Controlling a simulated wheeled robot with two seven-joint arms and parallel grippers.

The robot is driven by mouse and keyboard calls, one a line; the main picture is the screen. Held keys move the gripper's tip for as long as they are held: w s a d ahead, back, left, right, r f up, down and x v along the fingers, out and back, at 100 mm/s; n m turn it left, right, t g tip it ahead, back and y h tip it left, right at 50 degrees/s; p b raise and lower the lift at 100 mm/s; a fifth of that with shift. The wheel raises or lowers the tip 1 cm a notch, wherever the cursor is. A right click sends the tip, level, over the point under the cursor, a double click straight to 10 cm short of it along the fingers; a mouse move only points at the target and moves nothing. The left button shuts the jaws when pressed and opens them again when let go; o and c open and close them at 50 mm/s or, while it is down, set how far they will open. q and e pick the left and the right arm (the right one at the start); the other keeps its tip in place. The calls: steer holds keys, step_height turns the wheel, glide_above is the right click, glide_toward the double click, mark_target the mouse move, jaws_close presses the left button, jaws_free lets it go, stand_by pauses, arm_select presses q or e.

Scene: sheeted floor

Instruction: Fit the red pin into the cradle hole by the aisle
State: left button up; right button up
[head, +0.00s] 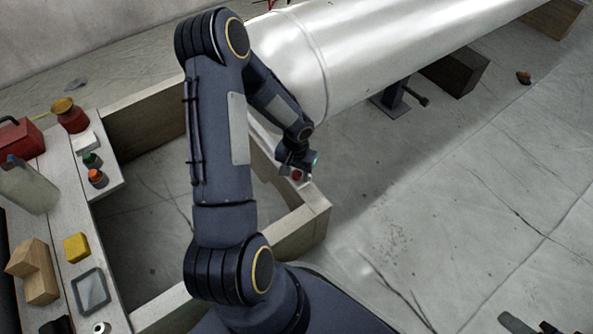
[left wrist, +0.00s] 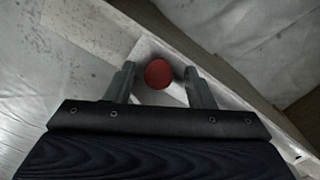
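The red pin (head: 297,174) shows as a small red spot on the pale timber cradle (head: 318,199), at the beam by the aisle side. In the left wrist view the red pin (left wrist: 158,74) shows its round top against the pale beam. My left gripper (head: 298,163) is just above it in the head view. In the left wrist view its two fingers (left wrist: 161,82) stand apart on either side of the red top, with a narrow gap each side. The hole is not visible, and I cannot tell how deep the pin sits. Dark parts at the lower right, probably my right gripper (head: 535,325), are cut off.
A large white cylinder (head: 390,45) lies behind the cradle, with a dark stand (head: 395,98) under it. A plank at left bears a yellow block (head: 77,247), wooden blocks (head: 35,275), a tray (head: 91,291) and a jug (head: 32,187). The floor at right is mostly clear.

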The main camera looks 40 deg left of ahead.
mark_target(296, 173)
arm_select(q)
steer(key=shift+w+d, duration=0.1)
step_height(296, 173, up, 8)
steer(key=p, duration=0.3)
steer(key=shift+p, duration=0.4)
steer(key=shift+f, duration=0.1)
